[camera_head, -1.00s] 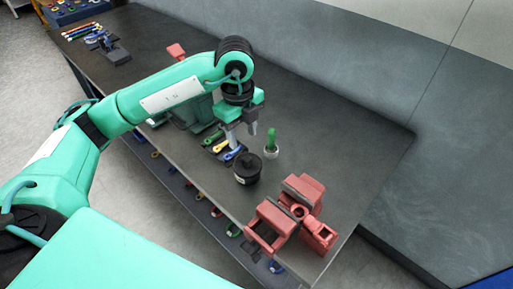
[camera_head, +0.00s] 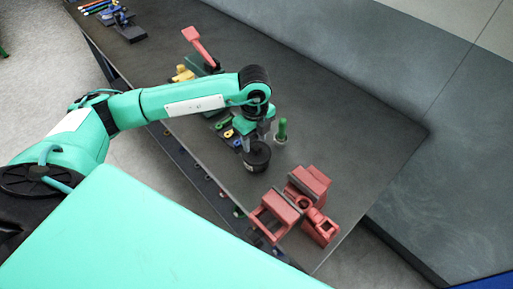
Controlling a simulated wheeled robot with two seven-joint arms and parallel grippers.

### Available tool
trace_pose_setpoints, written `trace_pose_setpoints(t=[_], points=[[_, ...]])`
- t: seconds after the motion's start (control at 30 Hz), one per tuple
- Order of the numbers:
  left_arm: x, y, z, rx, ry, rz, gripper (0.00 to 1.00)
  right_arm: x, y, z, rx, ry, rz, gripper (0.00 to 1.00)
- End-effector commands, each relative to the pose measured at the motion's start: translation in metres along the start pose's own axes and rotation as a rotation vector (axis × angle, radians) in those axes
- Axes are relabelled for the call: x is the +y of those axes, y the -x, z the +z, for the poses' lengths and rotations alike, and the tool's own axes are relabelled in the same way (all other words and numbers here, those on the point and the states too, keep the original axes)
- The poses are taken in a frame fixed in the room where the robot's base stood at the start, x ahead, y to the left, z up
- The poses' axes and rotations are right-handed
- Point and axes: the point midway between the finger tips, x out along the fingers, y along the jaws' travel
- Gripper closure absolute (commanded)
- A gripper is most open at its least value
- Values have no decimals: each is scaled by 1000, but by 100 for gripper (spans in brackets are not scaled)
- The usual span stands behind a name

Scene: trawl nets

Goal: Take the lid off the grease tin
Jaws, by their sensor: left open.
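The grease tin (camera_head: 257,164) is a round black tin with a pale label, standing upright on the dark bench. Its black lid (camera_head: 258,151) is on top. My left gripper (camera_head: 256,142) is open and points down right at the tin's top. Its fingers overlap the back of the lid in the camera_head view, and I cannot tell whether they touch it or stand on either side of it. My right gripper does not show.
A green-handled tool (camera_head: 282,129) stands in a pale round holder just right of the tin. A red vise (camera_head: 296,204) sits near the bench's front corner. A red-handled green device (camera_head: 203,52) stands behind my arm. The bench's right part is clear.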

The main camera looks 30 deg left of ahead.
Motion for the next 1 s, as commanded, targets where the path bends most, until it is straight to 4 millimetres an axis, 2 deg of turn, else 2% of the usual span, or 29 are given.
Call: trace_pose_setpoints(t=[0.03,0.2,0.47,0.57,0.7,0.73,1.0], points=[[0,-3,2,-1,2,5,53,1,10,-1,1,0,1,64],[0,-25,2,0,1,2,53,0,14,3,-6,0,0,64],[-1,-30,2,1,0,-1,53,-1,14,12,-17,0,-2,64],[-1,-30,2,1,0,-1,68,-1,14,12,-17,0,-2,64],[-1,-30,2,1,0,-1,96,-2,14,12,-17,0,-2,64],[-1,-30,2,1,0,-1,100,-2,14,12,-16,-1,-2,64],[-1,-29,2,1,0,-1,100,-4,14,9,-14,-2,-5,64]])
